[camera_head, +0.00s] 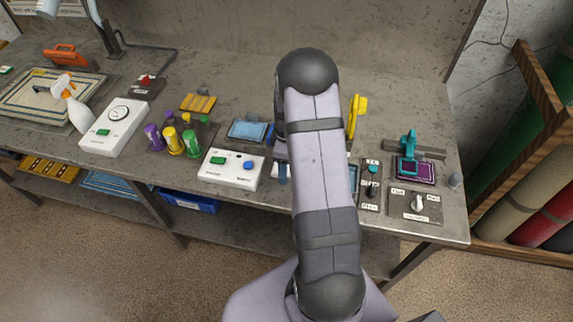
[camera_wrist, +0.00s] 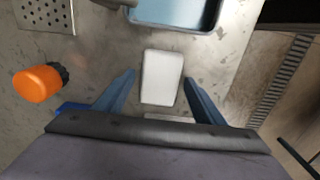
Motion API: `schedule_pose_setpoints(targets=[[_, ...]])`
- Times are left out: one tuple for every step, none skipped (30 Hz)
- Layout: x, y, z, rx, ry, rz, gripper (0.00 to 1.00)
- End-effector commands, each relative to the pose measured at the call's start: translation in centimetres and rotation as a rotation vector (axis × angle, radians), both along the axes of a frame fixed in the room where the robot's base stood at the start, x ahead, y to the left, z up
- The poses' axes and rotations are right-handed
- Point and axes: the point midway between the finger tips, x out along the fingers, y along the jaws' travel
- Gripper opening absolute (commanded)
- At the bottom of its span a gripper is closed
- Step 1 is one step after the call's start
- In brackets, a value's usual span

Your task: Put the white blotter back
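The white blotter (camera_wrist: 161,77), a white rounded block, lies on the grey metal bench in the wrist view. My gripper (camera_wrist: 158,76) is open, with one blue finger on each side of the blotter and a visible gap at both sides. I cannot tell how far the fingertips are above the bench. In the head view my arm covers most of the gripper; a blue finger (camera_head: 283,173) shows at the left of the arm, and the blotter cannot be made out for certain.
In the wrist view a blue tray (camera_wrist: 141,23) sits beyond the blotter, an orange-capped item (camera_wrist: 37,83) stands left, and a perforated plate (camera_wrist: 45,14) is top left. In the head view a white control box (camera_head: 231,170) is left of my arm; switch panels (camera_head: 415,205) are right.

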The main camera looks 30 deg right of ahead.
Motion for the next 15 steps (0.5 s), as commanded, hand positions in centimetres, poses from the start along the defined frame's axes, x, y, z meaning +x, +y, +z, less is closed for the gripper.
schedule_pose_setpoints(targets=[[0.01, -0.01, 0.03, 0.000, 0.000, 0.000, 0.65], [0.01, -0.01, 0.03, 0.000, 0.000, 0.000, 0.65], [0.01, -0.01, 0.03, 0.000, 0.000, 0.000, 0.65], [0.00, 0.00, 0.04, 0.000, 0.000, 0.000, 0.65], [0.00, 0.00, 0.04, 0.000, 0.000, 0.000, 0.65], [0.00, 0.00, 0.04, 0.000, 0.000, 0.000, 0.65], [0.00, 0.00, 0.04, 0.000, 0.000, 0.000, 0.65], [0.00, 0.00, 0.06, 0.000, 0.000, 0.000, 0.65], [0.01, -0.01, 0.13, 0.000, 0.000, 0.000, 0.65], [0.01, -0.01, 0.22, 0.000, 0.000, 0.000, 0.65], [0.01, -0.01, 0.35, 0.000, 0.000, 0.000, 0.65], [0.01, -0.01, 0.57, 0.000, 0.000, 0.000, 0.65], [0.03, -0.01, 0.55, -0.001, -0.001, 0.000, 0.65], [0.06, -0.03, 0.70, -0.001, -0.002, 0.000, 0.65], [0.11, -0.05, 1.01, -0.001, -0.003, 0.000, 0.65]])
